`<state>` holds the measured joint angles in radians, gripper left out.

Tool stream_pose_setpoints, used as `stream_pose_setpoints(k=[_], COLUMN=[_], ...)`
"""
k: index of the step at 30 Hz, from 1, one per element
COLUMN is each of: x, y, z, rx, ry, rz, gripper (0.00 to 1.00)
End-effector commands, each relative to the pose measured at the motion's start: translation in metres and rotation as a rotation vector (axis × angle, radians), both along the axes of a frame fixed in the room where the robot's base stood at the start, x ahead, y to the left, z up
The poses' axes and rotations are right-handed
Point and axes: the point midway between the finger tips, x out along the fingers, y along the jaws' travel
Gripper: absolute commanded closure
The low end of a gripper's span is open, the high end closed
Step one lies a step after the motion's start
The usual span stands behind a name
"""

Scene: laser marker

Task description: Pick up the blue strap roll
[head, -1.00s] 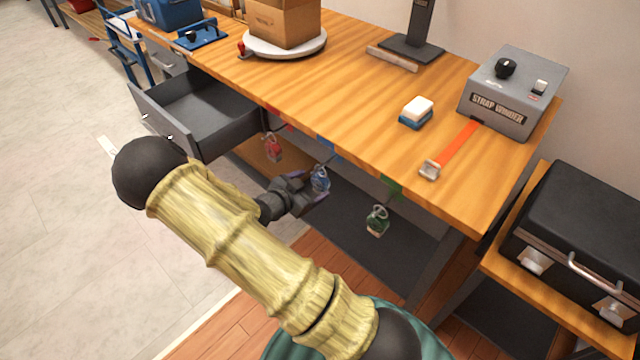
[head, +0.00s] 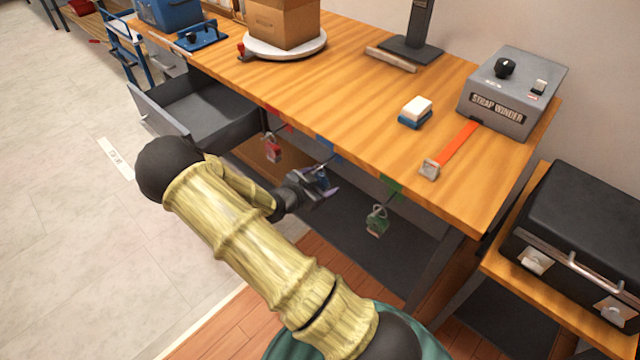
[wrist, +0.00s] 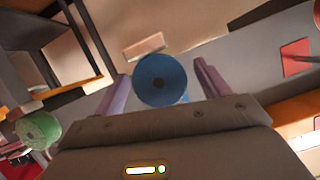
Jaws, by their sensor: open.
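The blue strap roll (head: 320,177) hangs below the front edge of the workbench, under a blue tag, and is partly hidden by my gripper (head: 325,184) in the head view. In the wrist view the blue roll (wrist: 162,80) shows its round face between the two purple fingers of my gripper (wrist: 163,75). The fingers are open, with a visible gap on each side of the roll. Whether the roll is deep between the fingers or just beyond the tips is hard to tell.
A red roll (head: 271,148) hangs to the left and a green roll (head: 377,219) to the right. The workbench (head: 360,110) overhangs them. An open grey drawer (head: 205,108) juts out at the left. A black case (head: 590,230) stands at the right.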

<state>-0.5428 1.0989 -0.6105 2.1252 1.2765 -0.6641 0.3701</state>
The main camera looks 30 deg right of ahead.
Motion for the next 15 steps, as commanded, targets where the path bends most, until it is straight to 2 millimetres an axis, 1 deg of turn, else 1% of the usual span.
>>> stream_pose_setpoints(k=[8, 11, 15], x=[-0.0002, -0.0004, -0.0005], y=[-0.0003, -0.0005, -0.0012], z=[0.0001, 0.0001, 0.0001], rx=[0.000, 0.000, 0.001], ry=[0.000, 0.000, 0.000], rz=[-0.001, -0.002, -0.003], gripper=[0.25, 0.42, 0.70])
